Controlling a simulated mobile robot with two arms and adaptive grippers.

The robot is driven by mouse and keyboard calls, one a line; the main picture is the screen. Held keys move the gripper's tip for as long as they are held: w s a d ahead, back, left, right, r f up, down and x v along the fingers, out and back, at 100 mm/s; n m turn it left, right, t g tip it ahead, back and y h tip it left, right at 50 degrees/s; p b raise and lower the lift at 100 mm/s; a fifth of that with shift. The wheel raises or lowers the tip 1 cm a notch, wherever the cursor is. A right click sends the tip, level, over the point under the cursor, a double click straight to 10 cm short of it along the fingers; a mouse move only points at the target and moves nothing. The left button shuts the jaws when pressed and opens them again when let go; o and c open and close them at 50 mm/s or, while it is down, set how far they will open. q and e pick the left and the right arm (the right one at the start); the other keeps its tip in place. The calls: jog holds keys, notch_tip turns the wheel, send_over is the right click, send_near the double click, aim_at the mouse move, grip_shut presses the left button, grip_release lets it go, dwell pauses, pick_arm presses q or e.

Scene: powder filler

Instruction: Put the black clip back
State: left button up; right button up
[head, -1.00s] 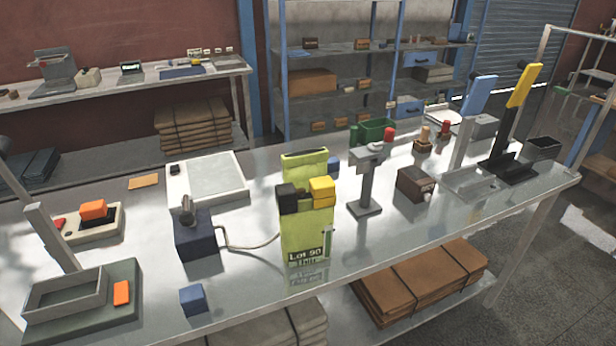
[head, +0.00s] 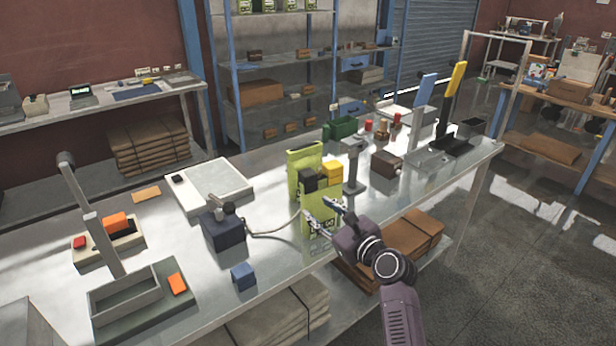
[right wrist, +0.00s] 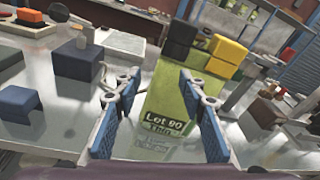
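The black clip (head: 307,181) sits on the left of the upper part of a green bag (head: 304,158) labelled "Lot 90", beside a yellow clip (head: 331,172). In the right wrist view the black clip (right wrist: 180,41) and yellow clip (right wrist: 228,55) show above the fingers, farther off. My right gripper (head: 322,211) is open and empty in front of the bag's lower part. In the wrist view its blue finger pads (right wrist: 160,122) stand on either side of the label, and I cannot tell whether they touch the bag. My left gripper is out of view.
A dark blue box with a knob (head: 222,232) and a blue cube (head: 243,277) stand left of the bag. A grey stand (head: 353,168) and a brown box (head: 386,163) are to its right. A cable runs from the blue box towards the bag.

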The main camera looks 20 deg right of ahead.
aim_at(308, 172)
jog(key=r+m, duration=0.1)
jog(key=w+d+r+m, duration=0.1)
jog(key=r, duration=0.1)
jog(key=r+m+t, duration=0.1)
jog(key=r, duration=0.1)
jog(key=shift+w+d+r, duration=0.1)
jog(key=shift+w+d, duration=0.05)
jog(key=shift+w+a+r, duration=0.2)
jog(key=shift+w+r, duration=0.35)
jog(key=shift+w, duration=0.15)
jog(key=shift+w+a+f+p, duration=0.15)
jog(key=shift+w+p, duration=0.15)
jog(key=shift+w, duration=0.35)
jog(key=x, duration=0.2)
jog(key=p+x, duration=0.1)
jog(key=shift+w+a+r, duration=0.2)
jog(key=shift+w+r, duration=0.15)
jog(key=shift+w, duration=0.05)
jog(key=shift+w+a+f, duration=0.15)
jog(key=shift+w, duration=0.45)
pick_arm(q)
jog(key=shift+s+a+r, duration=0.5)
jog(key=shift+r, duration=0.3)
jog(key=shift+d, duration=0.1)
pick_arm(e)
jog(key=c, duration=0.9)
